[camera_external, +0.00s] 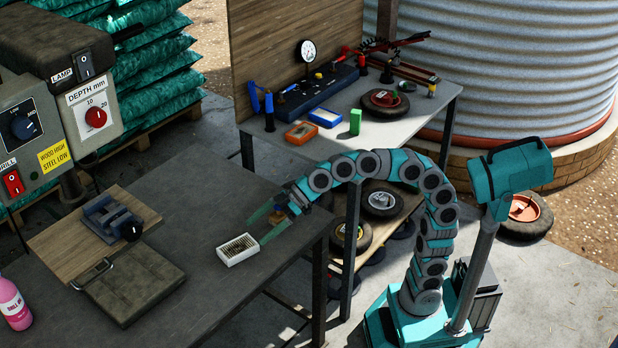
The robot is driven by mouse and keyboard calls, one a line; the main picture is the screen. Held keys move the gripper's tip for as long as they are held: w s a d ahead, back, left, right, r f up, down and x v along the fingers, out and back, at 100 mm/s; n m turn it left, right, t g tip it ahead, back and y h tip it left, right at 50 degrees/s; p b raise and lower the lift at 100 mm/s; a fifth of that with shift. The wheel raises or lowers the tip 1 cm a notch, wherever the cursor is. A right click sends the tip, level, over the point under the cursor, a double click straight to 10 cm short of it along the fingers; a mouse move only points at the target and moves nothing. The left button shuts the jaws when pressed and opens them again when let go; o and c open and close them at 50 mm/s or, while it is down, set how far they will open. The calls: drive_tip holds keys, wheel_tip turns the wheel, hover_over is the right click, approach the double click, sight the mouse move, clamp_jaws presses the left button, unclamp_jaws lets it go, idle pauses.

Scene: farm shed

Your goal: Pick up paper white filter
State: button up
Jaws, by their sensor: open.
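The white filter (238,250) is a small pale box with a pleated, slatted top. It lies flat on the dark workbench (200,224), near its right edge. My gripper (248,237) reaches in from the right, low over the bench. Nothing is seen held between the fingers.
Left on the bench are a wooden board (60,240) with a vise (112,217), a dark flat case (135,283) and a pink bottle (12,304). A drill control box (30,135) stands behind them. A second table (390,131) with tools is at the back. Bench around the filter is clear.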

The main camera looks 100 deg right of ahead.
sight(239, 246)
drive_tip(key=b+x, duration=0.1)
drive_tip(key=x, duration=0.6)
drive_tip(key=shift+w, duration=0.15)
drive_tip(key=shift+c, duration=0.2)
drive_tip(key=c, duration=1.1)
